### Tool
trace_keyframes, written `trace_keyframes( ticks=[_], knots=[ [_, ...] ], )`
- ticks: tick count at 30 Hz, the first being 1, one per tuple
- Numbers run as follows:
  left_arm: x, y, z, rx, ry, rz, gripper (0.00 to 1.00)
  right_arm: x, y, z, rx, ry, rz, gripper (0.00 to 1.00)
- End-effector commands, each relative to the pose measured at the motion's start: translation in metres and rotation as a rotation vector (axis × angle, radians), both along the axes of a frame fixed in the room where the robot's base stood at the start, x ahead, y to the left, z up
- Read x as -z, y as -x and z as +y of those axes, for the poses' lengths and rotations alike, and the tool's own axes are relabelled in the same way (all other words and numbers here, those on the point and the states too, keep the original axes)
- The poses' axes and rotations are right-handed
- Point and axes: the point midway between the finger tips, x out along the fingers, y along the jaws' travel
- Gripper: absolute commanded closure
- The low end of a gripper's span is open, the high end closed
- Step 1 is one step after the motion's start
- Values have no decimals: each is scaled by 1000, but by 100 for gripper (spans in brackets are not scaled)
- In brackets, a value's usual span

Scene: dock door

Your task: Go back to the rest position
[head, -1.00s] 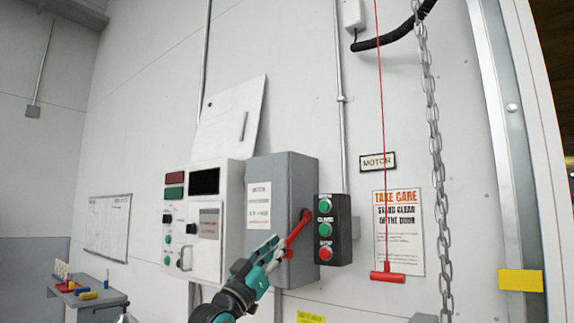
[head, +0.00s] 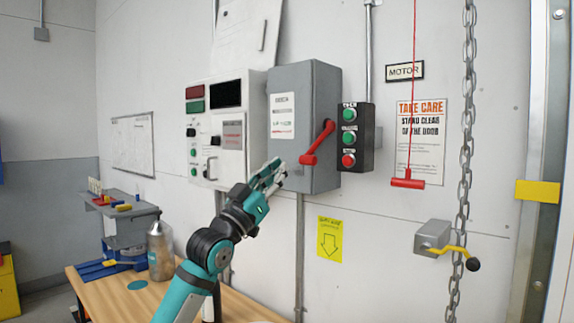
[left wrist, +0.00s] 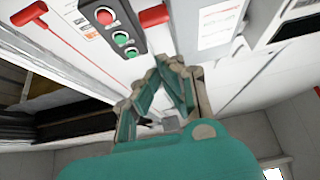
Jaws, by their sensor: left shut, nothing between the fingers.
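My left gripper (head: 275,174) is shut and empty in the head view, just left of the lower end of a red lever (head: 318,143), with a small gap between them. The lever slants down to the left on the side of a grey switch box (head: 318,98). In the left wrist view my shut left gripper (left wrist: 170,66) fills the middle, and the red lever (left wrist: 152,16) shows above it. My right gripper is in neither view.
A button box (head: 355,137), a red pull handle (head: 408,183) on a cord, a hanging chain (head: 466,130) and a yellow crank (head: 452,249) are on the right. Below left is a wooden table (head: 150,296) with a metal bottle (head: 160,250). Bare wall lies between.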

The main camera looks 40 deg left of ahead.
Motion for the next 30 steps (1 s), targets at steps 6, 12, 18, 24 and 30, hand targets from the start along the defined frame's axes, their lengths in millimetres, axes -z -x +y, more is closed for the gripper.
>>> trace_keyframes(
  ticks=[6, 12, 18, 24, 30],
  knots=[
    [7, 7, 1, 0, 0, 0, 100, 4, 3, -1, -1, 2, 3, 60],
    [6, 7, 1, 0, 0, -1, 100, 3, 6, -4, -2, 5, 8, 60],
    [6, 7, 0, 0, 0, -1, 100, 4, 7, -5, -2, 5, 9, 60],
    [16, 3, -3, 1, -4, 22, 100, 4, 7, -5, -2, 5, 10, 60],
    [107, -22, -39, 9, -42, 229, 100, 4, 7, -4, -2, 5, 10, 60]
  ],
)
